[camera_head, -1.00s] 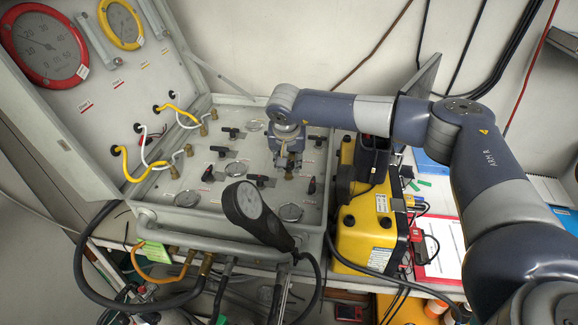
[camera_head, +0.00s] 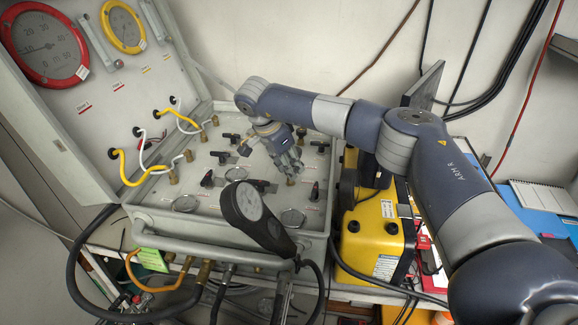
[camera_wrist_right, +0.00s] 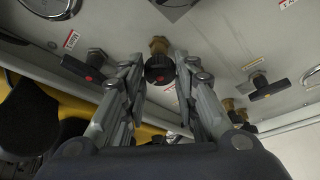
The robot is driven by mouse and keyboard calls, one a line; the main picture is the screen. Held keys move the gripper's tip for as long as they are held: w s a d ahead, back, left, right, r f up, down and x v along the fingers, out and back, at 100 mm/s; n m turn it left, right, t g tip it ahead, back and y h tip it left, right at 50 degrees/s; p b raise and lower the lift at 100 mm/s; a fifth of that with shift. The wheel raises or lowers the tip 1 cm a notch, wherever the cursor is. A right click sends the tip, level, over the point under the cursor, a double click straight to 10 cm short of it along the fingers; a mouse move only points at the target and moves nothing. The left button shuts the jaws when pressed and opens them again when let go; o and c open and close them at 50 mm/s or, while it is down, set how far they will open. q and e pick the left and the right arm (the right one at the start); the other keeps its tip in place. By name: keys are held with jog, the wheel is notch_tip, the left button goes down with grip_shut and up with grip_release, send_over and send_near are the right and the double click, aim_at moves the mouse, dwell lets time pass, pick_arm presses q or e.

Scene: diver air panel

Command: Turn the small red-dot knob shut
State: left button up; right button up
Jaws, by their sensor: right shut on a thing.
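The small red-dot knob (camera_wrist_right: 159,71) is a round black knob with a red dot on its face, on a brass stem, in the right wrist view. My right gripper (camera_wrist_right: 159,62) has its two fingers on either side of this knob and is shut on it. In the head view my right gripper (camera_head: 293,172) points down at the right part of the grey panel (camera_head: 232,113), and its fingers hide most of the knob. My left gripper is not in view.
Black-handled valves stand around, one (camera_head: 315,191) close to the right gripper. A black handheld gauge (camera_head: 252,213) rises at the panel's front edge. A yellow case (camera_head: 372,235) stands right of the panel. The open lid (camera_head: 60,110) with gauges is at the left.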

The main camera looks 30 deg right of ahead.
jog(key=shift+m, duration=0.4)
jog(key=o, duration=1)
jog(key=shift+r, duration=0.1)
jog(key=v, duration=1.1)
jog(key=shift+a+r, duration=0.15)
jog(key=shift+r, duration=0.25)
jog(key=shift+w, duration=0.1)
